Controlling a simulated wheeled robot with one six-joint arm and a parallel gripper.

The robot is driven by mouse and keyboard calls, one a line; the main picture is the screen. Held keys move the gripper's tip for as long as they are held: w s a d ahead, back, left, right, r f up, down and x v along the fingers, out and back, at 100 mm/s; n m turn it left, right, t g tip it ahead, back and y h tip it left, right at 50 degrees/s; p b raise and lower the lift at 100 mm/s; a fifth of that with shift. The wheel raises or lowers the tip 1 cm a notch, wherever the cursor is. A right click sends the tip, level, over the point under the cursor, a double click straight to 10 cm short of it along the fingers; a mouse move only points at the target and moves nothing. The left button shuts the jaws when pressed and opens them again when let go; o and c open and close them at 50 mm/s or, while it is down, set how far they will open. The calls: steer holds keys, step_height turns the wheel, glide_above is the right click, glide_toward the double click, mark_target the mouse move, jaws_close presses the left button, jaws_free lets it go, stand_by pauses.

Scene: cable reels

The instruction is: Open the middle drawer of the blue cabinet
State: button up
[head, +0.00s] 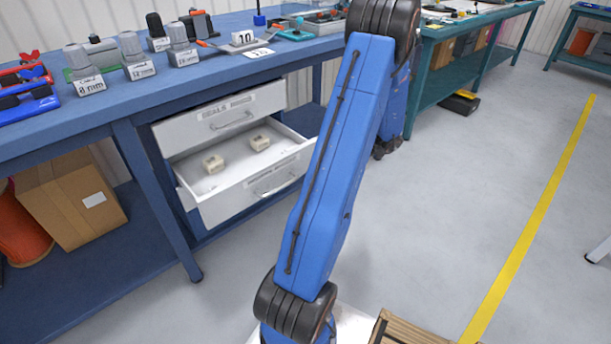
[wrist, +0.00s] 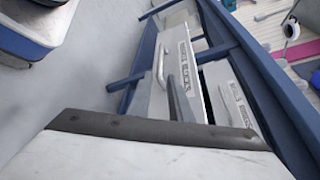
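The cabinet (head: 196,222) is a blue frame under the blue workbench, with white drawers. Its top drawer (head: 190,133) is shut. The drawer below it (head: 222,209) stands well out, with two small beige blocks inside. My gripper (wrist: 176,98) shows there as a dark finger by the drawer front, apart from the handle as far as I can tell. Its opening is unclear; my arm hides it in the head view.
The bench top (head: 190,88) carries grey labelled parts and tools. A cardboard box (head: 70,200) and an orange reel (head: 20,235) sit on the lower shelf at left. A green bench (head: 430,80) stands behind my arm. The floor right of my arm is mostly clear.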

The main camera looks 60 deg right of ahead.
steer(key=shift+v, duration=2.45)
steer(key=shift+w, duration=0.1)
steer(key=w+a+r+n+g, duration=0.1)
steer(key=w+a, duration=0.2)
steer(key=w+a+r+g, duration=0.2)
steer(key=w+a, duration=0.1)
steer(key=w+a+r+n+g+h, duration=0.1)
steer(key=w+a+g, duration=0.1)
steer(key=a, duration=0.1)
steer(key=shift+w+a+r+n, duration=0.1)
steer(key=shift+w+r+n, duration=0.2)
steer(key=shift+w+r, duration=0.1)
steer(key=w+a+r+n+g+h, duration=0.2)
steer(key=w+a, duration=0.1)
steer(key=a, duration=0.4)
steer(key=w+a+r+n+g+h, duration=0.1)
steer(key=w+a+r+g+h, duration=0.1)
steer(key=a, duration=0.4)
steer(key=s+a+r+n+t+h, duration=0.1)
steer(key=a+r+n+h, duration=0.1)
steer(key=a, duration=0.5)
steer(key=s+a+r+n+t+h, duration=0.2)
steer(key=a+n+h, duration=0.1)
steer(key=a, duration=0.5)
steer(key=s+a+r+n+t+h, duration=0.1)
steer(key=s+a+r+n+h, duration=0.1)
steer(key=a, duration=0.6)
steer(key=shift+n, duration=0.6)
steer(key=shift+d, duration=0.1)
